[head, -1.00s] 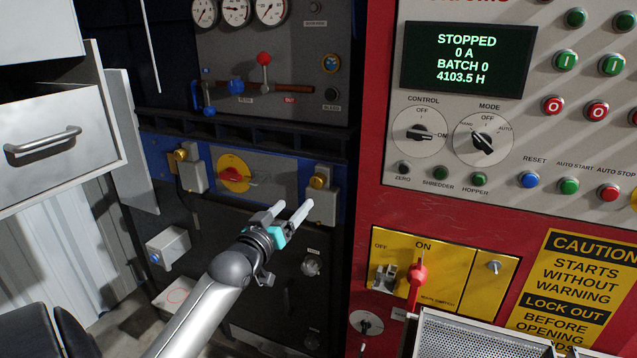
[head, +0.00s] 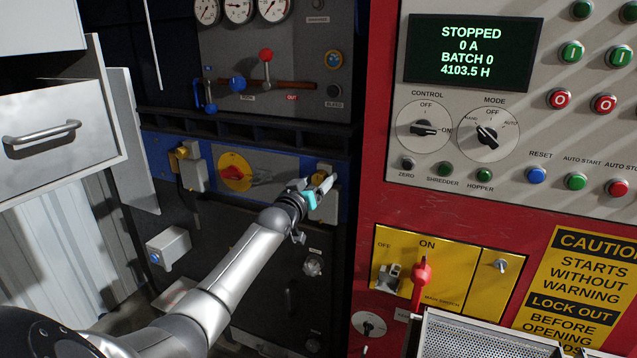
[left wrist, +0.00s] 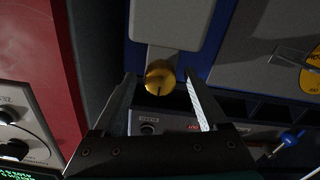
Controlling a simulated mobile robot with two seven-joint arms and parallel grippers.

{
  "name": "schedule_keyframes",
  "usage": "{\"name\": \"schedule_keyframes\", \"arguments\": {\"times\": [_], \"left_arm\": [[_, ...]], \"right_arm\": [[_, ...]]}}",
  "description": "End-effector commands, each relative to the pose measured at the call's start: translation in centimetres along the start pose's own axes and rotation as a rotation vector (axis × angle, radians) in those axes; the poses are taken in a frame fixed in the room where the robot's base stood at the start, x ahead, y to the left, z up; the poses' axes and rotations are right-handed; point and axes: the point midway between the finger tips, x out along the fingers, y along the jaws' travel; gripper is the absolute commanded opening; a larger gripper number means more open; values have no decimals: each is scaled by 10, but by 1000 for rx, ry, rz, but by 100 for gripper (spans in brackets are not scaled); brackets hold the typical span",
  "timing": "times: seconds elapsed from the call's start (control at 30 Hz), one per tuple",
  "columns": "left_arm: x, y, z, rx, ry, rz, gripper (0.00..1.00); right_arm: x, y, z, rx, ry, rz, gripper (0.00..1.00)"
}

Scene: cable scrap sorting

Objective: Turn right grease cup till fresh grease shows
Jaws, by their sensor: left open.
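The right grease cup (head: 321,177) is a small brass knob on a grey block (head: 326,207) on the blue strip of the machine. In the left wrist view the brass cup (left wrist: 160,73) has a dark line on its face and sits between the fingertips. My left gripper (head: 319,184) is at the cup, its two fingers (left wrist: 161,80) open either side of it with gaps visible. In the head view the fingers partly cover the cup. No grease can be made out. My right gripper is not in view.
The left grease cup (head: 181,152) stands on a similar block. A red and yellow rotary switch (head: 235,172) lies between the two. A dark ledge (head: 240,132) and levers (head: 265,80) are above. The red control cabinet (head: 376,180) stands close on the right.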

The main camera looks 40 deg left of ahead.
Motion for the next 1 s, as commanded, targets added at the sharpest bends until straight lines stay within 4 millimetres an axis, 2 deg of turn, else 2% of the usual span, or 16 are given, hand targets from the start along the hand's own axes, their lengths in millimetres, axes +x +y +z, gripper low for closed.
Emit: {"name": "schedule_keyframes", "arguments": {"times": [0.13,0.47,1.0], "left_arm": [[7,0,-1,1,2,-1,76],[9,-1,-1,2,1,-1,76],[8,0,0,1,1,-1,18]], "right_arm": [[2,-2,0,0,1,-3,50],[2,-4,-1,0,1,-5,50],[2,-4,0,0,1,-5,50]]}}
